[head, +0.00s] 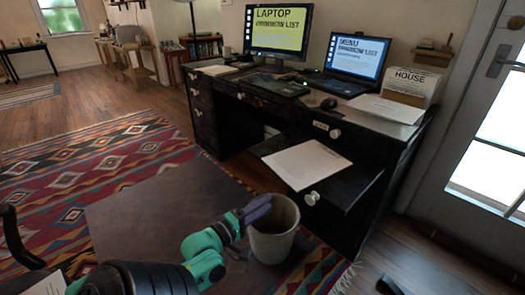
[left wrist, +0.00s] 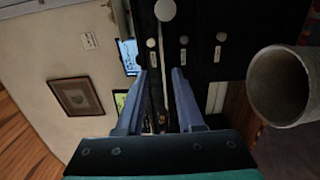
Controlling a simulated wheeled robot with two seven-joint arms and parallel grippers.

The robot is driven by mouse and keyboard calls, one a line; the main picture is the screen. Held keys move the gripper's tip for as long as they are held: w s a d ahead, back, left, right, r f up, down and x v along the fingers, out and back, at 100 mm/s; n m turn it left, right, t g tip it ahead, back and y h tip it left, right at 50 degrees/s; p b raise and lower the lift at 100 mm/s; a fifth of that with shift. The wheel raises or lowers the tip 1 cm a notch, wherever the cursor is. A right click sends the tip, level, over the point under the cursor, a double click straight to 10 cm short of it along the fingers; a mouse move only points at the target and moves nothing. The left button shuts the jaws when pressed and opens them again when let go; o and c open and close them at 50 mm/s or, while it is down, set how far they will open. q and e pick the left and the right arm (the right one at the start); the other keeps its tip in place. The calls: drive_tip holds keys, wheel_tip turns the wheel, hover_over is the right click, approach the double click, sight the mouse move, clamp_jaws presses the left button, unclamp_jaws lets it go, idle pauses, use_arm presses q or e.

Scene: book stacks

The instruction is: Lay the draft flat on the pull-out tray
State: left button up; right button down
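A white sheet or stack of paper (head: 306,163), which looks like the draft, lies flat on the dark pull-out tray (head: 362,180) at the desk's front. I cannot read any writing on it. A narrow pale strip (left wrist: 216,97) in the left wrist view may be its edge. My left gripper (head: 262,206) is at the rim of the beige bin (head: 273,238), low in front of the desk and apart from the paper. In the left wrist view its two fingers (left wrist: 160,78) stand apart with nothing between them. My right gripper does not show.
The black desk (head: 225,115) carries a monitor (head: 278,32), a laptop (head: 352,55), a mouse (head: 328,103), more white papers (head: 385,107) and a box marked HOUSE (head: 411,85). A glazed door (head: 490,125) stands at right. The patterned rug (head: 110,160) at left is open floor.

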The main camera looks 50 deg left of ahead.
use_arm(q)
drive_tip(key=s+d+f+m+g+h, duration=0.1)
drive_tip(key=d+f+m+g, duration=0.15)
drive_tip(key=f, duration=0.45)
drive_tip(key=s+d+f+m+g, duration=0.1)
drive_tip(key=d+f+m+g, duration=0.2)
drive_tip(key=f, duration=0.5)
drive_tip(key=s+d+f+m+g, duration=0.5)
drive_tip(key=d+f+m, duration=0.1)
drive_tip(key=f+m, duration=0.1)
drive_tip(key=s+d+f+m+g, duration=0.5)
drive_tip(key=f+m+g, duration=0.1)
drive_tip(key=f, duration=0.3)
drive_tip(key=shift+s+d+f+m, duration=0.3)
drive_tip(key=shift+d+m, duration=0.1)
drive_tip(key=shift+m, duration=0.35)
